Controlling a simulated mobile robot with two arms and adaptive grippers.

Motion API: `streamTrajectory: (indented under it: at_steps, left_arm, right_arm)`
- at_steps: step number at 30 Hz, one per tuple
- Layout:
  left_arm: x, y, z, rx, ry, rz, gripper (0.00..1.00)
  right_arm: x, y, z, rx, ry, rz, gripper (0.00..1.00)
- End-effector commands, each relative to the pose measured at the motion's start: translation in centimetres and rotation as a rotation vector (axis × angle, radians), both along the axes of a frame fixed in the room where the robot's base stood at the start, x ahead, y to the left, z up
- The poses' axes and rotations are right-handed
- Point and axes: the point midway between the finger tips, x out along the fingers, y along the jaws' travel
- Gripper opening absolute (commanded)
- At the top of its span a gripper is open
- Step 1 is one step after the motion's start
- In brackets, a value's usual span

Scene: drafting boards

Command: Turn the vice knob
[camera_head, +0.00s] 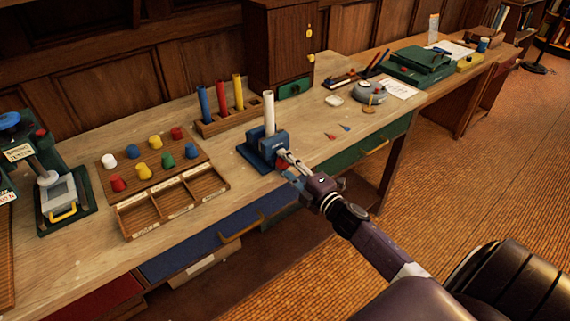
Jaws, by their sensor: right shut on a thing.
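A small blue vice (261,150) stands near the front edge of the wooden bench, with a white rod (269,112) upright in it. My right gripper (287,164) reaches in from the lower right and is at the vice's front right side. It is shut on the red vice knob (282,167), which is mostly hidden behind the fingers. How far the knob is turned cannot be told. My left gripper does not show.
A rack with blue, red and yellow rods (221,103) stands behind the vice. Left are a board of coloured pegs (150,160) and a divided tray (173,202). A green press (50,185) stands far left. Small darts (331,136) lie on clear bench to the right.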

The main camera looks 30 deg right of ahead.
Motion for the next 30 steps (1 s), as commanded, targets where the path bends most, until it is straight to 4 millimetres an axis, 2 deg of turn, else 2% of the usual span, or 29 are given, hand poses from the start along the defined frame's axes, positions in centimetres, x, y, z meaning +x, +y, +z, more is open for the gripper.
streamTrajectory:
  at_steps: [2,3,8,20,30]
  left_arm:
    - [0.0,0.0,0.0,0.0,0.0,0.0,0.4]
    - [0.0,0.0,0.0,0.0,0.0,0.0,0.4]
    - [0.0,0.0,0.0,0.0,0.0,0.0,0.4]
    - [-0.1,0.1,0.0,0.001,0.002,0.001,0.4]
    - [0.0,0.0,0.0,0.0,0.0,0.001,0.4]
  right_arm:
    - [-0.1,0.0,-0.2,0.001,0.004,-0.002,0.09]
    - [-0.1,0.0,-0.2,0.001,0.004,-0.002,0.35]
    - [0.0,0.0,-0.2,0.001,0.003,-0.001,0.51]
    - [-0.6,0.0,-0.2,0.003,0.004,-0.001,0.51]
    - [-5.0,-0.4,-0.2,0.003,0.004,-0.001,0.51]
